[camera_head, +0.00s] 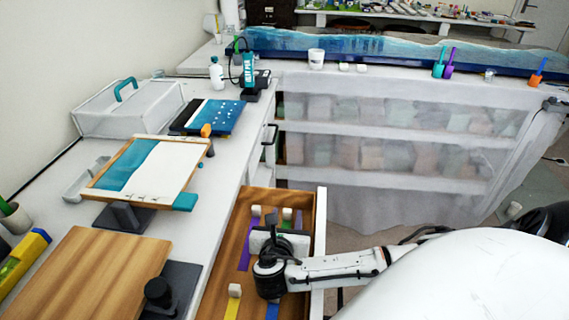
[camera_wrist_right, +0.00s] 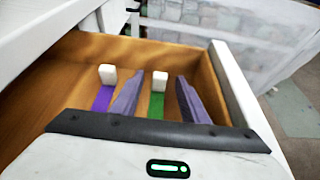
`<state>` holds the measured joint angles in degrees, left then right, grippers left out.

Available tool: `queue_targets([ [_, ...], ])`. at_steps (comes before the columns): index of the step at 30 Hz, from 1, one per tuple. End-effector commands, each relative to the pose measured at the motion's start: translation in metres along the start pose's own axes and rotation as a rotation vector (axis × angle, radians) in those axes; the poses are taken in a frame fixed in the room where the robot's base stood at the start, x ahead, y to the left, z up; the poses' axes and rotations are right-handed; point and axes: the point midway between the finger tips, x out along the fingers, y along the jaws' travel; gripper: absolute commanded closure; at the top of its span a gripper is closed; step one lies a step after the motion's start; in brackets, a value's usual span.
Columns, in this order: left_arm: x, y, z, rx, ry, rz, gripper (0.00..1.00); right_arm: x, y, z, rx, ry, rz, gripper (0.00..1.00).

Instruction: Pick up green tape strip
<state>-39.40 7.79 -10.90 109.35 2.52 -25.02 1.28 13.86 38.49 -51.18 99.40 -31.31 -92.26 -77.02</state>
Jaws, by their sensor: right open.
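The green tape strip (camera_wrist_right: 156,106) lies in the open wooden drawer, with a small white block (camera_wrist_right: 160,82) at its far end. In the wrist view it shows between the two fingers of my right gripper (camera_wrist_right: 159,88), which is open with a gap on both sides. In the head view my right gripper (camera_head: 284,217) is over the drawer and hides most of the green strip (camera_head: 287,225). A purple strip (camera_wrist_right: 103,98) with its own white block (camera_wrist_right: 108,74) lies just left of the left finger. My left gripper is not in view.
The drawer (camera_head: 319,215) has raised walls close to the right of my gripper. A yellow strip (camera_head: 232,307) and a blue strip (camera_head: 272,311) lie nearer in it. A white worktop (camera_head: 228,170) with boards stands left; a covered shelf (camera_head: 380,190) is behind.

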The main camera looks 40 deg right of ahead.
Motion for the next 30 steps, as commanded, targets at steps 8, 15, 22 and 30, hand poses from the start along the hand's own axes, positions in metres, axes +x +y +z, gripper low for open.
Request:
queue_targets([
  [8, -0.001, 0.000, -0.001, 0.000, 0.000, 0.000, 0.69, 0.022, 0.000, 0.001, 0.000, -0.001, -0.001, 0.59],
  [15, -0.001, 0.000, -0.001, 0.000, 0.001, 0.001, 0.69, 0.022, 0.000, 0.000, 0.000, -0.001, 0.000, 0.73],
  [22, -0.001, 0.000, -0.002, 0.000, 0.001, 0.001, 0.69, 0.021, 0.000, 0.000, -0.001, -0.001, 0.000, 1.00],
  [30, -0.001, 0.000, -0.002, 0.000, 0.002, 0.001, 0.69, 0.019, 0.000, 0.006, 0.001, -0.002, 0.001, 1.00],
])
